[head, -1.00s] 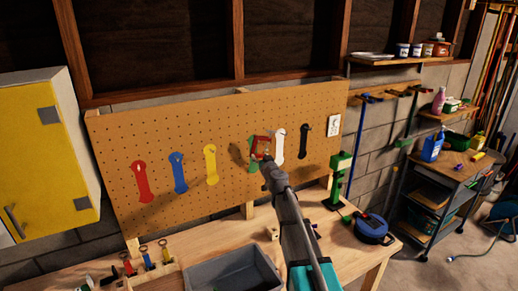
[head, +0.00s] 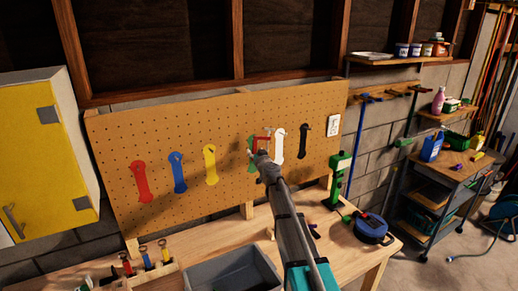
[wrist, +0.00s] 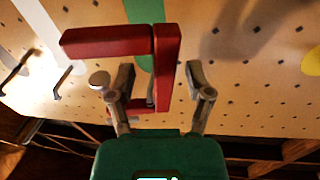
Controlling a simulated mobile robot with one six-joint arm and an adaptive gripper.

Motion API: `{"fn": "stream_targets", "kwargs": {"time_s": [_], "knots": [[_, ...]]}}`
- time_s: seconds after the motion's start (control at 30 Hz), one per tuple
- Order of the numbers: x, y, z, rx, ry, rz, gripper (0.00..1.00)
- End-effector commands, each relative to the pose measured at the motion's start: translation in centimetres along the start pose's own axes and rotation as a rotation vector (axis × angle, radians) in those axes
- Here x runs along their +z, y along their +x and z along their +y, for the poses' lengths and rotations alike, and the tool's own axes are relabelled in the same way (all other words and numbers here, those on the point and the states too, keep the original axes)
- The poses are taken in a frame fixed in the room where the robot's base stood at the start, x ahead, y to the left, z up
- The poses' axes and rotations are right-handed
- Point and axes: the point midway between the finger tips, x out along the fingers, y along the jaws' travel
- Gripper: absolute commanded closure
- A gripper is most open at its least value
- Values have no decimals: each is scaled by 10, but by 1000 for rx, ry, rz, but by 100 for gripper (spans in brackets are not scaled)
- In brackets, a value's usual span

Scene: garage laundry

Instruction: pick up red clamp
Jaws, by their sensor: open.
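The red clamp (head: 263,136) is in front of the pegboard, by a green tool outline (head: 251,146); my gripper partly covers it in the head view. In the wrist view the red clamp (wrist: 168,72) shows large, with one arm reaching left, an upright bar and a silver screw with a round end at lower left. My gripper (head: 261,154) is open at the clamp. In the wrist view my gripper's (wrist: 160,78) fingers stand either side of the clamp's upright bar, with a gap visible on the right. I cannot tell whether the left finger touches it.
The pegboard (head: 225,185) carries red, blue, yellow, white and black outlines. A grey bin (head: 235,272) stands on the workbench (head: 345,265) below, with a green clamp-like tool (head: 340,180) and a blue round case (head: 371,229) to the right. A yellow cabinet (head: 40,150) is at left.

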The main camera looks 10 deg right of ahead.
Motion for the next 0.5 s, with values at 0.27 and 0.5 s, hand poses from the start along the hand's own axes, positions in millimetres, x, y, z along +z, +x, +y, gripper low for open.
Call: {"fn": "stream_targets", "kwargs": {"time_s": [0.27,0.5], "knots": [[0,9,-1,0,0,0,34],[0,9,-1,-1,0,0,34]]}}
